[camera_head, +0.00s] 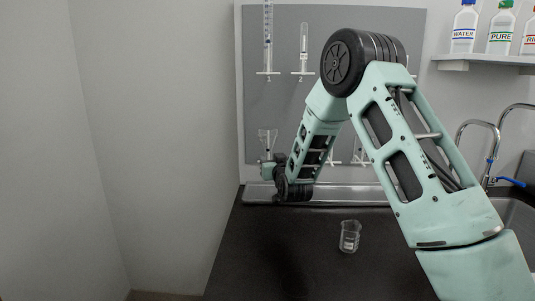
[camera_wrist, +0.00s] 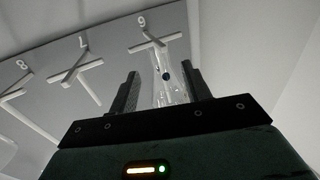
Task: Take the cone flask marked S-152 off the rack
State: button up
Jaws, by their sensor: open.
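A clear cone flask (camera_head: 267,137) is at the lower left of the grey wall rack (camera_head: 285,110), its wide end up in the head view. In the wrist view the same flask (camera_wrist: 170,88) stands between the two dark fingers of my gripper (camera_wrist: 160,90), by a white peg numbered like a 6 or 9. The fingers are apart on either side of it, and I cannot tell whether they touch it. In the head view my gripper (camera_head: 268,168) is just below the flask, partly hidden by its own wrist. No S-152 marking is readable.
Glassware hangs on pegs 1 (camera_head: 268,40) and 2 (camera_head: 303,50). Empty pegs 7 (camera_wrist: 75,68) and 8 (camera_wrist: 15,88) are beside the flask. A beaker (camera_head: 349,236) stands on the dark counter (camera_head: 290,260). Bottles (camera_head: 465,28) stand on a shelf at right, above the taps and sink.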

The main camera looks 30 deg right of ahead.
aim_at(269, 156)
jog(key=x, duration=0.4)
jog(key=shift+f, duration=0.1)
jog(key=shift+b+x, duration=0.3)
jog(key=shift+x, duration=0.9)
jog(key=c, duration=0.9)
jog(key=shift+r+p, duration=0.6)
jog(key=shift+r, duration=0.75)
grip_shut()
jog(key=shift+r+p, duration=2.15)
jog(key=shift+r, duration=3.15)
